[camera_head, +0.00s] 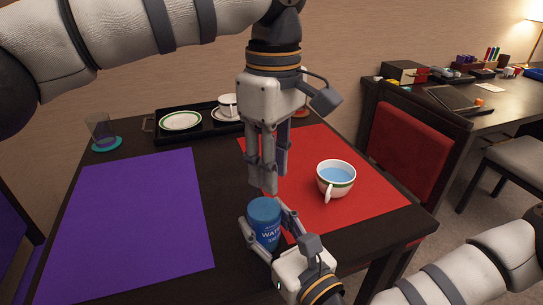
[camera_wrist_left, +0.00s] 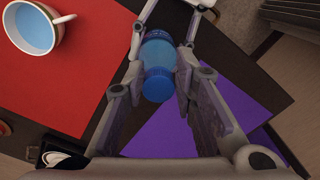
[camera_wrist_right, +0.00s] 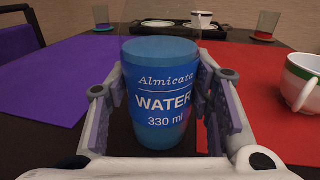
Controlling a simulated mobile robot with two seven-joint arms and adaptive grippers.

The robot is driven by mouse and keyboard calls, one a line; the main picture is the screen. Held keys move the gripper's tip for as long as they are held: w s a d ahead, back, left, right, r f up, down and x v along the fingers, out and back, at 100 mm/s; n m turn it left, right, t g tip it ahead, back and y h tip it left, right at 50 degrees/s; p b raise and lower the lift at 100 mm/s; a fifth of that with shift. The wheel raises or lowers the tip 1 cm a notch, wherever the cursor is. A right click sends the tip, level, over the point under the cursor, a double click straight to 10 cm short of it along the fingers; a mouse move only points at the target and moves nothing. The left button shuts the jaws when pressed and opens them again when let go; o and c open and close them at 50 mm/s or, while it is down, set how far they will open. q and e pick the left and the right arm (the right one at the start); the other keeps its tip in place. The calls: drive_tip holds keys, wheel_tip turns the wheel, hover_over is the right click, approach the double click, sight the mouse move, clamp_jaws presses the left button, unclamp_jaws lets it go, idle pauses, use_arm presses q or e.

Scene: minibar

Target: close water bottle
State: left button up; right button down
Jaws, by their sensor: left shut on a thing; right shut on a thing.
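The blue water bottle (camera_head: 264,232) stands upright at the table's front edge, its label facing my right wrist camera (camera_wrist_right: 163,100). My right gripper (camera_head: 268,226) is shut around its sides. My left gripper (camera_head: 266,186) points down from above the bottle, with a gap between them. In the left wrist view, a small round blue piece, which looks like the bottle's cap (camera_wrist_left: 158,86), sits between the left fingers. The bottle (camera_wrist_left: 158,52) shows beyond it. In the head view the left fingers hide the cap.
A white cup with blue liquid (camera_head: 336,179) stands on the red mat (camera_head: 381,195), right of the grippers. A purple mat (camera_head: 130,225) lies left. A dark tray (camera_head: 205,125) with dishes and a glass (camera_head: 101,130) are at the back. A red chair (camera_head: 402,149) stands right.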

use_arm(q)
drive_tip(key=m, duration=0.3)
drive_tip(key=a+m, duration=0.1)
drive_tip(key=m, duration=0.2)
drive_tip(key=shift+s, duration=0.2)
drive_tip(key=o, duration=0.7)
drive_tip(key=shift+d, duration=0.1)
wheel_tip(320, 180, up, 12)
drive_tip(key=shift+d+r, duration=0.1)
use_arm(e)
drive_tip(key=c, duration=0.7)
unclamp_jaws()
